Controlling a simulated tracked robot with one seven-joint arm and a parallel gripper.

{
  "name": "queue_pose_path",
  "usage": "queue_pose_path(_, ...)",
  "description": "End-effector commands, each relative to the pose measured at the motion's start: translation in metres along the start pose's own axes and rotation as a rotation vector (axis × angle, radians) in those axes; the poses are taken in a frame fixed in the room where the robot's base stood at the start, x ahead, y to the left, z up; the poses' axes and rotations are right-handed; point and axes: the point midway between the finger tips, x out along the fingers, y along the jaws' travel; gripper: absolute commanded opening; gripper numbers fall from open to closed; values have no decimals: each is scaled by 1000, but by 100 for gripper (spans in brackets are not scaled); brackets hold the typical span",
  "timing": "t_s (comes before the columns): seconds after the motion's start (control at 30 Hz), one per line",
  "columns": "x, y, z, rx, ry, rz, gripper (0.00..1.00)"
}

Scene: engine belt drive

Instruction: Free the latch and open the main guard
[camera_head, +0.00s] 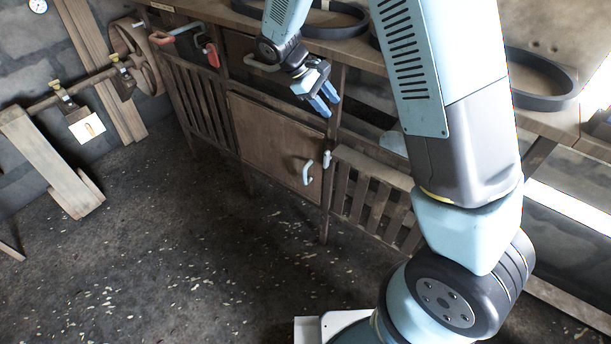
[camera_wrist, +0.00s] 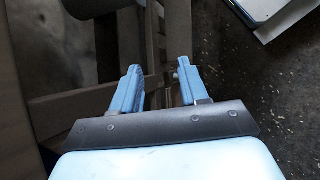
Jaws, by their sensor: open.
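The main guard appears to be the brown flat panel (camera_head: 265,140) in the frame below the bench, and it looks closed. A pale curved handle (camera_head: 307,173) is on its right side. A small pale latch (camera_head: 327,158) stands at the panel's right edge, on the post. My gripper (camera_head: 329,104) is open and empty, above the latch and apart from it, with blue fingers pointing down. In the wrist view my gripper (camera_wrist: 158,72) has its fingers spread. A small pale piece shows by the right fingertip; I cannot tell whether it is the latch.
Slatted panels flank the guard on the left (camera_head: 200,100) and right (camera_head: 370,195). Black belts lie on the bench top, one at the right (camera_head: 545,100). Red-handled items (camera_head: 212,55) hang at the upper left. The speckled floor (camera_head: 190,240) before the guard is clear.

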Motion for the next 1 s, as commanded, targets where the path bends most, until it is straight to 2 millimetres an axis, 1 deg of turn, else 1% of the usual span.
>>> queue_pose_path(0.03, 7, -6, -15, -36, -28, 25, 44)
queue_pose_path(0.27, 35, -32, -74, -186, -140, 146, 44)
queue_pose_path(0.4, 54, -52, -107, -276, -208, 226, 44)
queue_pose_path(0.47, 62, -60, -121, -314, -236, 264, 44)
queue_pose_path(0.7, 97, -97, -171, -466, -352, 420, 44)
queue_pose_path(1.0, 145, -148, -226, -650, -492, 640, 44)
